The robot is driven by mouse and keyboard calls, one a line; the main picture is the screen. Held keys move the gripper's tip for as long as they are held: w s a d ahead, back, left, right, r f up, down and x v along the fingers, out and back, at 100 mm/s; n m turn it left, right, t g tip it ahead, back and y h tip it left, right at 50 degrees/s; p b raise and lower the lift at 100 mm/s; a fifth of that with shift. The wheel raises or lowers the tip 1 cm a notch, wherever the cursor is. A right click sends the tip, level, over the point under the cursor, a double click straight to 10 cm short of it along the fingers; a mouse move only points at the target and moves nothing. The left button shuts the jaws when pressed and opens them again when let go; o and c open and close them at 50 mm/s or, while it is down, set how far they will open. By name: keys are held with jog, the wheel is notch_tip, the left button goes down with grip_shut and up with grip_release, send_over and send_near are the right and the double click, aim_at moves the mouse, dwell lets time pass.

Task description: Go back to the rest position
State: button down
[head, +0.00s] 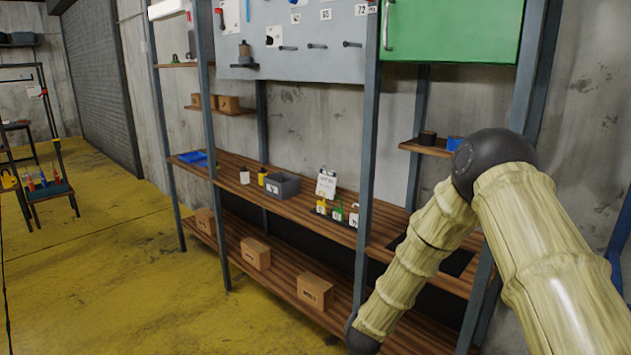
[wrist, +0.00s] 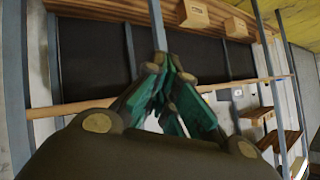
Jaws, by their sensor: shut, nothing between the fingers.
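My gripper (wrist: 174,72) shows in the wrist view with its dark linkage and green finger pads. Its fingertips are together and nothing is between them. In the wrist view a blue-grey shelf post rises just behind the fingertips; I cannot tell how near it is. In the head view my arm, in pale ribbed covers with dark joints, crosses the right side and bends down to the bottom edge. The gripper itself is out of the head view.
A wooden shelf unit (head: 300,207) with metal posts stands along the wall. It holds a grey bin (head: 281,186), a blue tray (head: 193,158) and small bottles. Cardboard boxes (head: 315,292) sit on the lower shelf. A green cabinet (head: 452,32) hangs above.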

jog(key=s+d+f+n+g+y, duration=0.1)
jog(key=s+d+f+n+g, duration=0.15)
jog(key=s+f, duration=0.8)
jog(key=s+d+f+n+g, duration=0.1)
jog(key=s+d+f+g, duration=0.35)
jog(key=s, duration=1.05)
jog(key=s+d+f+n+g, duration=0.1)
jog(key=s+f+g, duration=0.1)
jog(key=s, duration=1.2)
jog(key=s+d+f+n+g, duration=0.1)
jog(key=s+f+n, duration=0.1)
jog(key=s, duration=1.2)
jog(key=shift+d+g, duration=0.2)
jog(key=shift+g, duration=0.2)
